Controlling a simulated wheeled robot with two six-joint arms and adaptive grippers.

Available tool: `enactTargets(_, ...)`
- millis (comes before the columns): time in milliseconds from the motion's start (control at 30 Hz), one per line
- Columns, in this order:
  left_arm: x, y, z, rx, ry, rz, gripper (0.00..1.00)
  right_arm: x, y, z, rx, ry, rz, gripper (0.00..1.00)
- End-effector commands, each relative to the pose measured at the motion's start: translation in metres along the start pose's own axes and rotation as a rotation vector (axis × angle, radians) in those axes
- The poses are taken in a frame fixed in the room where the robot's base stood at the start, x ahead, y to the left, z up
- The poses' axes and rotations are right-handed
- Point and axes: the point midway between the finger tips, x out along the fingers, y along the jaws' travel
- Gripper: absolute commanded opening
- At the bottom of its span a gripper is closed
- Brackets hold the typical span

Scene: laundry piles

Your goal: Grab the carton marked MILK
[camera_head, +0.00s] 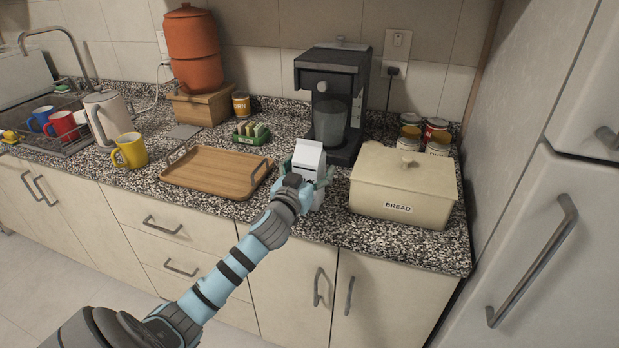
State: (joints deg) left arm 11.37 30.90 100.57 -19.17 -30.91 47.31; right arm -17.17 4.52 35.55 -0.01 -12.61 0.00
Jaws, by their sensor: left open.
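A white carton (308,156) with a gabled top stands upright on the speckled counter, between the wooden tray and the bread box. Its lower part is hidden by my left gripper, and I cannot read its marking. My left gripper (309,178) is at the carton, with its fingers apart on either side of it. The gripper is open. Whether the fingers touch the carton cannot be told. My right gripper is not in view.
A wooden tray (207,178) lies left of the carton. A cream bread box (375,190) stands close on the right. A black coffee machine (330,75) stands behind. A yellow mug (131,151) and a kettle (106,117) are farther left.

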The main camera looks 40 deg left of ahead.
Motion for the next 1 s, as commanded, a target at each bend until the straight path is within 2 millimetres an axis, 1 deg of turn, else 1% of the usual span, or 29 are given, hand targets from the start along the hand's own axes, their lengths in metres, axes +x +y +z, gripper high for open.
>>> enactTargets(33, 0.000, 0.000, 0.000, 0.000, 0.000, 0.000, 0.75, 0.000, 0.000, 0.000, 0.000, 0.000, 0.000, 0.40)
enactTargets(367, -0.001, 0.000, 0.000, 0.001, 0.000, 0.000, 0.22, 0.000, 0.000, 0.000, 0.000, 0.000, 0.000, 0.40)
enactTargets(400, -0.001, 0.000, 0.000, 0.001, 0.000, 0.000, 0.16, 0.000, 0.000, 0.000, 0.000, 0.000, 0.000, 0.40)
enactTargets(467, -0.001, 0.000, 0.000, 0.001, 0.000, 0.000, 0.06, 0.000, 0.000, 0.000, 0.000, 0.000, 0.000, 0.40)
enactTargets(500, 0.000, 0.000, -0.001, 0.001, 0.003, 0.001, 0.04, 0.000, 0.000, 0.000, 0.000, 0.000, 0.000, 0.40)
enactTargets(767, 0.000, 0.000, -0.004, 0.001, 0.002, 0.001, 0.04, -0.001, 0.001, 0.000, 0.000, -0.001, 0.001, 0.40)
enactTargets(867, 0.000, 0.000, -0.013, 0.001, 0.004, 0.000, 0.04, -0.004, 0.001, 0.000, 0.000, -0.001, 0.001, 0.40)
enactTargets(967, 0.000, 0.000, -0.031, 0.001, 0.005, 0.001, 0.04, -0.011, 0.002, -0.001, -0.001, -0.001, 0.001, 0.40)
enactTargets(1000, 0.000, 0.000, -0.041, 0.002, 0.007, 0.001, 0.04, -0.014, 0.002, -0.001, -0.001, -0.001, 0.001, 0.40)
